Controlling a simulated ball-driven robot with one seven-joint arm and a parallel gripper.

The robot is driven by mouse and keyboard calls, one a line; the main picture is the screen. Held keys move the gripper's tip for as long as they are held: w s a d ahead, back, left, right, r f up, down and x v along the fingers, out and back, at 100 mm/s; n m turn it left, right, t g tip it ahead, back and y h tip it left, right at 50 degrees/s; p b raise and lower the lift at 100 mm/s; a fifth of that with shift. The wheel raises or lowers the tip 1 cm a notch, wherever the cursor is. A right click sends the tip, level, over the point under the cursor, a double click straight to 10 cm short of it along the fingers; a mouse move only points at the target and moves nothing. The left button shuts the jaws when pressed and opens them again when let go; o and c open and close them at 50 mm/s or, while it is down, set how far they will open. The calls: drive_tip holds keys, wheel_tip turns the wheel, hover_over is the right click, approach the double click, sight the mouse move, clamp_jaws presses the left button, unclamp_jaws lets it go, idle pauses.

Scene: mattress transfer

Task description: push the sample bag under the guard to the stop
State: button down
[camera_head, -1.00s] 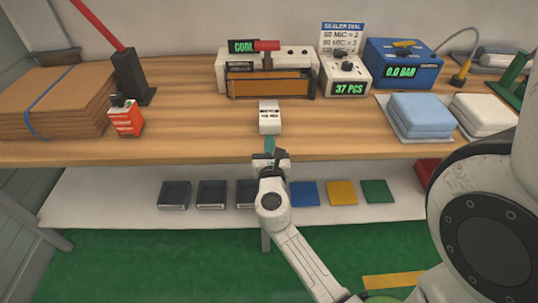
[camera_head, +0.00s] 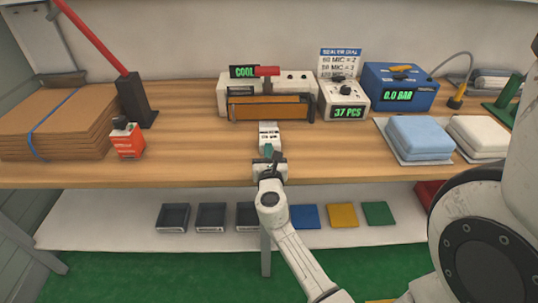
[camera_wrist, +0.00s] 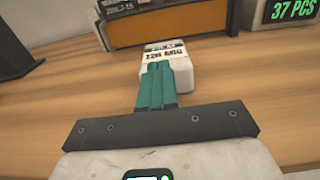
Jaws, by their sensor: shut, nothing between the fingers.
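The sample bag is a small white block with a dark-lettered label (camera_head: 269,132), lying on the bench just in front of the sealer. It also shows in the wrist view (camera_wrist: 180,75). The guard is an amber bar (camera_head: 268,107) across the sealer's front; its lower edge shows in the wrist view (camera_wrist: 168,28). My gripper (camera_head: 268,151) has teal fingers closed together with nothing between them. The fingertips (camera_wrist: 158,74) overlap the bag's near edge in the wrist view; I cannot tell whether they touch it. The stop is not visible to me.
The white sealer (camera_head: 298,85) has a "COOL" display. To its right stand a "37 PCS" dial box (camera_head: 345,98) and a blue "0.0 BAR" box (camera_head: 400,85). Blue pads (camera_head: 420,138) lie right, cardboard (camera_head: 60,120) and an orange box (camera_head: 127,142) left. The bench beside the bag is clear.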

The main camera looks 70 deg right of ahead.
sight(267, 134)
drive_tip(key=b+x, duration=0.1)
drive_tip(key=x, duration=0.7)
drive_tip(key=shift+w+d+b, duration=0.1)
drive_tip(key=shift+d+b, duration=0.1)
drive_tip(key=shift+b, duration=0.2)
drive_tip(key=shift+w+d+r, duration=0.1)
drive_tip(key=shift+w+r, duration=0.05)
